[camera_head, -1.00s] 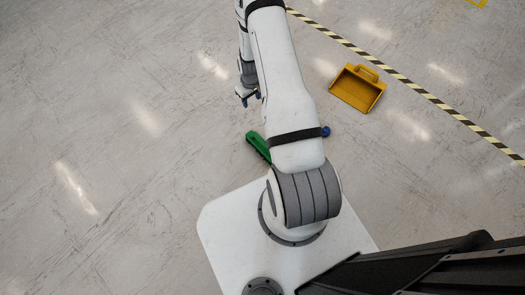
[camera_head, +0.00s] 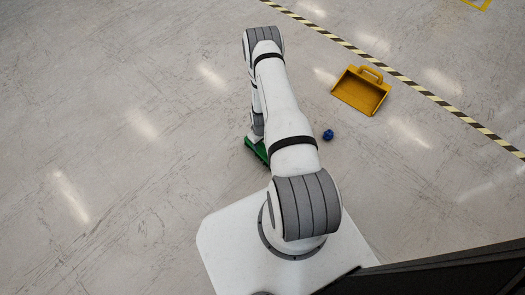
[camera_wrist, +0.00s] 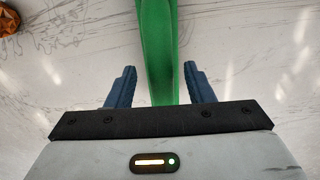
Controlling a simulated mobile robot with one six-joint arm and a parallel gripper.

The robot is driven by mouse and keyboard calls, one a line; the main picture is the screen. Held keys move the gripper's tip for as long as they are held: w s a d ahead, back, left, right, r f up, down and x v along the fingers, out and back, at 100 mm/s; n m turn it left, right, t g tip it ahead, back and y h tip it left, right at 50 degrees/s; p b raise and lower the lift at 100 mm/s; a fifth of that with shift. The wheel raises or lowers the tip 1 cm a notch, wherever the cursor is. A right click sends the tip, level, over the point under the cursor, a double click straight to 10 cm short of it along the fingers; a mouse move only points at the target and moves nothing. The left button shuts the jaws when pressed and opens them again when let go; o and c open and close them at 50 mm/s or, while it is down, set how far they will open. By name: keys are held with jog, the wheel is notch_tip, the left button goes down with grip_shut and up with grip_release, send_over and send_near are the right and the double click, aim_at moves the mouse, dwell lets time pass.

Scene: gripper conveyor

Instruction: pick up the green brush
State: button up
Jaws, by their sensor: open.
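The green brush (camera_head: 257,151) lies on the floor just beyond my white base, partly hidden by my arm in the head view. In the wrist view the green brush (camera_wrist: 158,50) runs from the top edge down between the two blue fingers. My gripper (camera_wrist: 160,85) is open, with one finger on each side of the brush and a gap to it on both sides. In the head view the end of my arm is over the brush, and the fingers cannot be made out there.
A yellow dustpan (camera_head: 361,90) stands on the floor to the right. A small blue object (camera_head: 328,135) lies right of my arm. An orange-brown object (camera_wrist: 12,20) shows at the wrist view's top left. A striped floor line (camera_head: 400,78) runs behind the dustpan. The floor at left is clear.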

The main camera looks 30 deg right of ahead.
jog(key=shift+f, duration=0.85)
grip_shut()
